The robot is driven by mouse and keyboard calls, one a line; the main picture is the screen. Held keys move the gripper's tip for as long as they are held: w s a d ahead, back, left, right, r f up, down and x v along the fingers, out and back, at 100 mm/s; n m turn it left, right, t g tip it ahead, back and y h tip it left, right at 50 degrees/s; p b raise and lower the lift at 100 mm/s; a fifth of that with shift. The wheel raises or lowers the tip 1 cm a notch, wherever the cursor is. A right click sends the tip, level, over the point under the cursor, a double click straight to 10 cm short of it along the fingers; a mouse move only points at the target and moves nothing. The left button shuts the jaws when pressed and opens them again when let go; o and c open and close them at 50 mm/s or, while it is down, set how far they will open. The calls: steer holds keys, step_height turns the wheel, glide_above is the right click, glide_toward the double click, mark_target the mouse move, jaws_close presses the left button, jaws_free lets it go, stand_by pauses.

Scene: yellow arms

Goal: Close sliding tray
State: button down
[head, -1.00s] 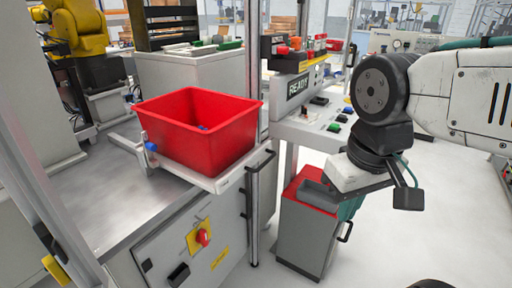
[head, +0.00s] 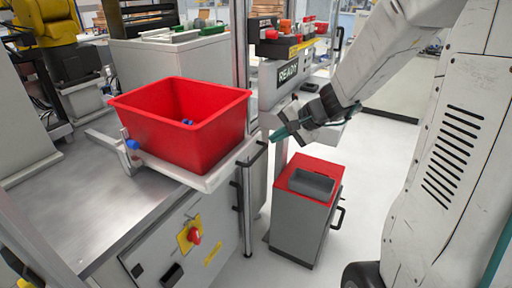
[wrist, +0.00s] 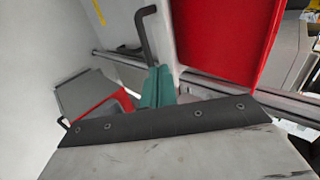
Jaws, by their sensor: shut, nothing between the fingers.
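The sliding tray (head: 207,183) is a pale platform at the edge of the steel worktop, carrying a red bin (head: 180,140). A dark bar handle (head: 257,156) stands at the tray's right corner. It also shows in the wrist view (wrist: 147,35) as a bent black bar. My gripper (head: 273,138) has teal fingers, which are shut and empty. They point left, just right of the handle's top. In the wrist view the teal fingers (wrist: 157,88) lie just below the handle's lower end. I cannot tell whether they touch it.
A grey cabinet with a red top (head: 308,165) stands on the floor below my arm. A metal post (head: 242,100) rises behind the tray's right end. The control panel with the READY sign (head: 288,71) is behind my gripper.

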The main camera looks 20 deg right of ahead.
mark_target(248, 152)
steer(key=x, duration=1)
steer(key=shift+w+d+f, duration=0.15)
steer(key=shift+d, duration=0.05)
steer(key=shift+w, duration=0.15)
